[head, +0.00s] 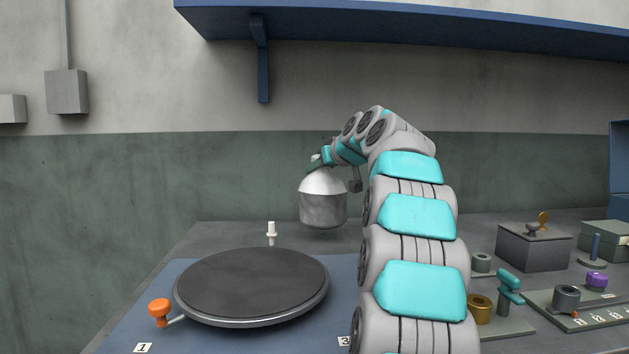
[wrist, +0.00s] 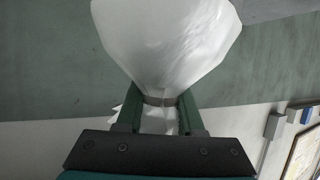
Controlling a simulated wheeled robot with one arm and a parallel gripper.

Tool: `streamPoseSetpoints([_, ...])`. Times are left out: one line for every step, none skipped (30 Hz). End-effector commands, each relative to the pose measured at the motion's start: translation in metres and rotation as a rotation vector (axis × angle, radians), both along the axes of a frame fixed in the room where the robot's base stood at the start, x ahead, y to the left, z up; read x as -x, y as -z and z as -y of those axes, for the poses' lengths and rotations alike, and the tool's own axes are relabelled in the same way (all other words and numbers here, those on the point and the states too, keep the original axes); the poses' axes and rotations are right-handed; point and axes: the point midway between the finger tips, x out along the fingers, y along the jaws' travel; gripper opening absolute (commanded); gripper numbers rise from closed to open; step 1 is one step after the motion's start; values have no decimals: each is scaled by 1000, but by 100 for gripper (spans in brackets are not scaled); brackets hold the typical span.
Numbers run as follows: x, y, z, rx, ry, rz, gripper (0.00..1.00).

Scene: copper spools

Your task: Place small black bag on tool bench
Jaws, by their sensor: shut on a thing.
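My gripper (head: 318,163) is shut on the tied neck of a pale grey-white bag (head: 323,206); no black bag shows. In the wrist view the green fingers of my gripper (wrist: 160,108) pinch the bag's neck at a brown band, and the bag (wrist: 165,45) bulges out beyond them. The bag hangs upright, neck up. In the head view its bottom overlaps the back part of the grey bench (head: 215,236), behind the round turntable. I cannot tell whether it touches the bench.
A dark round turntable (head: 252,285) with an orange knob (head: 159,308) sits on a blue plate. A small white peg (head: 271,229) stands behind it. Spools, a teal-handled tool (head: 509,283) and a grey box (head: 533,250) are at right. A blue shelf (head: 400,22) hangs above.

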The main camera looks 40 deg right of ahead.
Motion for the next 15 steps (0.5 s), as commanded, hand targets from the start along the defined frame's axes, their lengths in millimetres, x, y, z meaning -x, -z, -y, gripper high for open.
streamPoseSetpoints([-1, -2, 0, 2, 1, 4, 0])
streamPoseSetpoints([-2, -2, -1, 2, 1, 4, 0])
streamPoseSetpoints([-3, -2, -1, 2, 1, 4, 0])
streamPoseSetpoints([-5, -2, -2, 2, 1, 3, 0])
streamPoseSetpoints([-7, -2, -2, 3, 0, 3, 0])
streamPoseSetpoints([-11, -1, -3, 3, 0, 2, 0])
streamPoseSetpoints([-14, -1, -4, 3, 0, 2, 0])
streamPoseSetpoints([-13, 1, -4, 0, 0, 2, 0])
streamPoseSetpoints([-12, 5, -4, 0, -1, 1, 0])
streamPoseSetpoints([-12, 7, -4, 0, -1, 1, 0])
streamPoseSetpoints([-12, 9, -4, -1, -1, 2, 0])
streamPoseSetpoints([-12, 11, -4, 0, 0, 5, 0])
streamPoseSetpoints([-12, 13, -4, 1, 0, 5, 0])
streamPoseSetpoints([-12, 16, -4, 1, 1, 4, 0])
streamPoseSetpoints([-12, 21, -5, -1, 0, 2, 0])
